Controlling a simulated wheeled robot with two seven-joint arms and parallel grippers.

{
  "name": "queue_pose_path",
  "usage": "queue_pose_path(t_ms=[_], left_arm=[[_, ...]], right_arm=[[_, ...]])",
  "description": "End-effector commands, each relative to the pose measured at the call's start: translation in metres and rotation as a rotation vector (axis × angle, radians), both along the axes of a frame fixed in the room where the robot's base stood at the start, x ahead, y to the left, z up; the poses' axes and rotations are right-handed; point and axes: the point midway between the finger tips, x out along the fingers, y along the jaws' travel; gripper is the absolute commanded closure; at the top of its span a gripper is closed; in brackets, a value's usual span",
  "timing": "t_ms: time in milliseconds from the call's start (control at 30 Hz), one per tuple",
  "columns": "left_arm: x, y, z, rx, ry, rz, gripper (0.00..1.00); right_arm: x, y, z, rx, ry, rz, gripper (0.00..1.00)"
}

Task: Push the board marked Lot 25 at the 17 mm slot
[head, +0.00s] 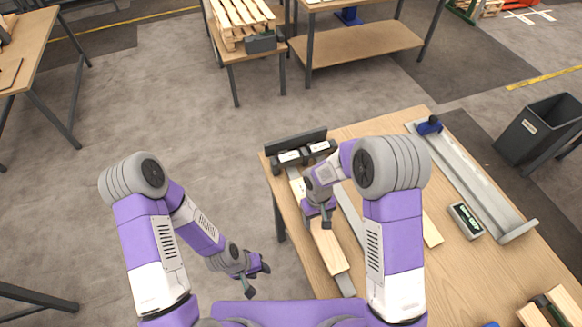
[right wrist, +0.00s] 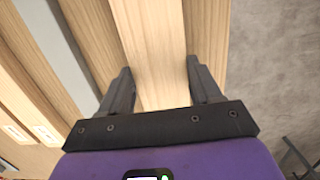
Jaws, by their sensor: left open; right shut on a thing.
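My right gripper (head: 325,218) is shut on a pale wooden board (head: 328,252) lying along the left edge of the bench. In the right wrist view the same board (right wrist: 157,50) runs between the two fingers (right wrist: 160,88). No lot mark is readable on it. At the board's far end stands a dark fixture (head: 298,139) with white labels (head: 289,156); their text, and which slot is 17 mm, are too small to read. My left gripper (head: 258,281) is open and empty, off the bench's left side.
The wooden bench (head: 480,270) carries a metal rail (head: 475,185) with a blue clamp (head: 429,126), a green-grey display box (head: 466,219) and more boards (head: 432,230). A dark bin (head: 540,130) stands right of it. Floor left of the bench is clear.

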Motion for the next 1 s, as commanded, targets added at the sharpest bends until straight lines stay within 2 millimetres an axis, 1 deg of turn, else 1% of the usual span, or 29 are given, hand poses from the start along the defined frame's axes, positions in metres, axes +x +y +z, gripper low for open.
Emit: queue_pose_path(t_ms=[33, 800, 1000], left_arm=[[0.0, 0.0, -0.001, 0.0, 0.0, 0.0, 0.57], [0.0, 0.0, -0.006, 0.0, 0.0, 0.0, 0.57], [0.0, 0.0, -0.006, 0.0, 0.0, 0.0, 0.57]], right_arm=[[0.004, 0.001, -0.002, 0.001, -0.004, 0.0, 0.74], [0.04, 0.014, -0.002, 0.001, -0.004, 0.0, 0.74], [0.046, 0.017, -0.002, 0.0, -0.001, 0.0, 0.74]])
